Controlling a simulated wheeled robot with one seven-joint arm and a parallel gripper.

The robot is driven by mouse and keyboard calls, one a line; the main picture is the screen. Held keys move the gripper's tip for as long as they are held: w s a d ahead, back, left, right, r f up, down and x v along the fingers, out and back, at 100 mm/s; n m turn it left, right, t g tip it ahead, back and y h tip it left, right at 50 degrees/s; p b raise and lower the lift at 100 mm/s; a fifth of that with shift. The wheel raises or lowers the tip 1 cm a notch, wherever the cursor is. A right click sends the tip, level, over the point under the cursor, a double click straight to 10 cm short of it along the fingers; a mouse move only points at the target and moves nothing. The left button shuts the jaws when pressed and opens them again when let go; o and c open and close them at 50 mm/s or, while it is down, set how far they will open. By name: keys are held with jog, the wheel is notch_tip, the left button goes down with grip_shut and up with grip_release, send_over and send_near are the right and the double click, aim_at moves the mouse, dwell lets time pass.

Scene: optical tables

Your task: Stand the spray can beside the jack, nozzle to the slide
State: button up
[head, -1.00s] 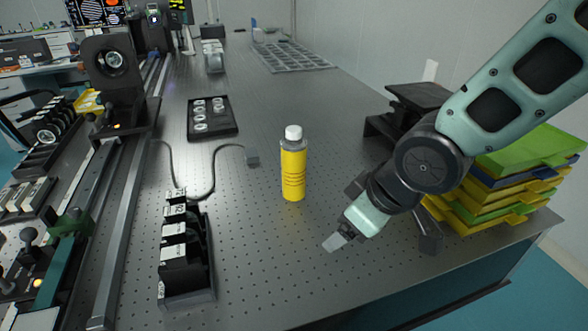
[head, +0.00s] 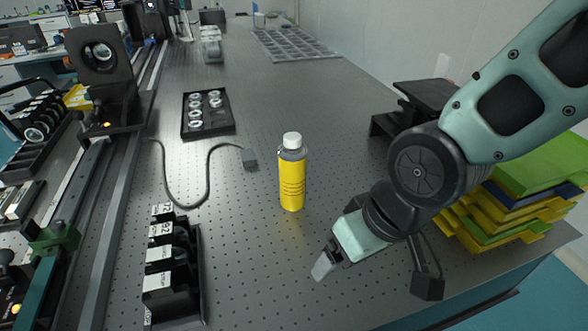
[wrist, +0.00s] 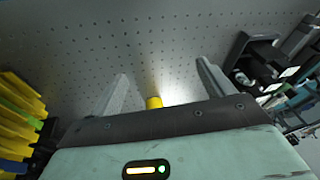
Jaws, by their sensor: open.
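The spray can (head: 292,180) stands upright on the perforated table in the head view, yellow with a grey shoulder and white cap; I cannot make out which way its nozzle faces. My gripper (head: 323,266) is open and empty, to the right of the can and nearer the camera. In the wrist view a small yellow part of the can (wrist: 154,102) shows between the spread fingers, above the gripper body. The black stepped thing at the right, partly behind my arm, looks like the jack (head: 425,97). I cannot tell for sure which thing is the slide.
Stacked green, yellow and blue trays (head: 530,175) stand at the right edge. A black holder with labelled blocks (head: 172,275) sits front left, a cable with a small grey block (head: 249,158) behind it. A lens tray (head: 208,126) and a long rail (head: 110,190) lie left.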

aim_at(300, 162)
jog(key=w+f+m+t+p, duration=0.1)
jog(key=w+f+t, duration=0.1)
jog(key=w, duration=0.1)
jog(key=w+a+f+m+t+p, duration=0.1)
jog(key=w+f+t, duration=0.1)
jog(key=w, duration=0.2)
jog(key=w+a+f+m+t+p, duration=0.1)
jog(key=w+m+t+p, duration=0.1)
jog(key=w, duration=0.1)
jog(key=shift+w+f+t+y, duration=0.3)
jog(key=shift+w+f+t, duration=0.1)
notch_tip(300, 162, up, 5)
jog(key=d+n+t+y+p, duration=0.1)
jog(key=n+t+y+p, duration=0.3)
jog(key=t, duration=0.3)
jog(key=shift+y, duration=0.3)
jog(key=b+x, duration=0.9)
jog(key=b, duration=0.6)
jog(key=shift+w+d, duration=0.1)
jog(key=shift+d, duration=0.05)
jog(key=shift+w+a+r, duration=0.15)
jog(key=shift+w+a, duration=0.1)
jog(key=shift+w, duration=0.25)
jog(key=shift+w+a+r, duration=0.2)
jog(key=shift+w, duration=0.25)
jog(key=shift+p+x, duration=0.7)
jog(key=shift+x, duration=2.7)
jog(key=shift+r, duration=0.1)
jog(key=c, duration=1.7)
